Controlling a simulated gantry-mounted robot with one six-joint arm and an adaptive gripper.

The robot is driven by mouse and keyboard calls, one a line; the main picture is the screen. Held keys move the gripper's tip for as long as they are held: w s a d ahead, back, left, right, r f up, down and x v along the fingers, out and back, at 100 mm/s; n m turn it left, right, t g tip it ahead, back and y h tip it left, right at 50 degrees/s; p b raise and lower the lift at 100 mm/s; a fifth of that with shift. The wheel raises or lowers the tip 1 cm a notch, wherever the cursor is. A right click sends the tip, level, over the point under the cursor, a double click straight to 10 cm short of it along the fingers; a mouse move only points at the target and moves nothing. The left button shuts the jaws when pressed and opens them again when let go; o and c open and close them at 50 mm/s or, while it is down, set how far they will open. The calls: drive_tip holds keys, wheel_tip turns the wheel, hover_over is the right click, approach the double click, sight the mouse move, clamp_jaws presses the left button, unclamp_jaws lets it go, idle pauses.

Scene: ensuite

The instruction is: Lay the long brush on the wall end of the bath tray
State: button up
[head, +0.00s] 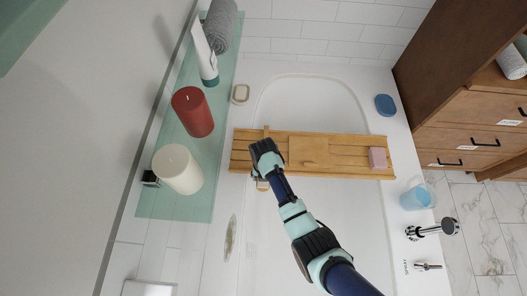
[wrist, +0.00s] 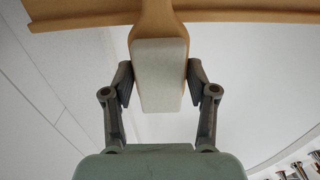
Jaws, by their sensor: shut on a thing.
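The wooden bath tray (head: 345,145) spans the white bath. My gripper (head: 264,160) is over the tray's left part in the head view. It is shut on the long brush (head: 262,184), which shows on both sides of it. In the wrist view the brush's pale block-shaped head (wrist: 160,75) lies between my gripper's fingers (wrist: 159,84), and its wooden neck runs up across the tray's edge (wrist: 85,18). My gripper hides the brush's middle in the head view. I cannot tell whether the brush touches the tray.
A pink block (head: 377,157) sits at the tray's right end, and a wooden piece (head: 309,151) is in its middle. A green glass shelf (head: 150,205) on the left holds a red candle (head: 193,112), a cream candle (head: 178,169), a tube (head: 204,54) and a grey towel (head: 221,24).

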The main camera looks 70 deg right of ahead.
drive_tip(key=shift+f+b, duration=0.5)
drive_tip(key=shift+f, duration=0.4)
drive_tip(key=o, duration=1.4)
drive_tip(key=shift+o, duration=0.2)
drive_tip(key=shift+f, duration=0.1)
wheel_tip(320, 180, up, 12)
drive_tip(key=shift+r, duration=0.1)
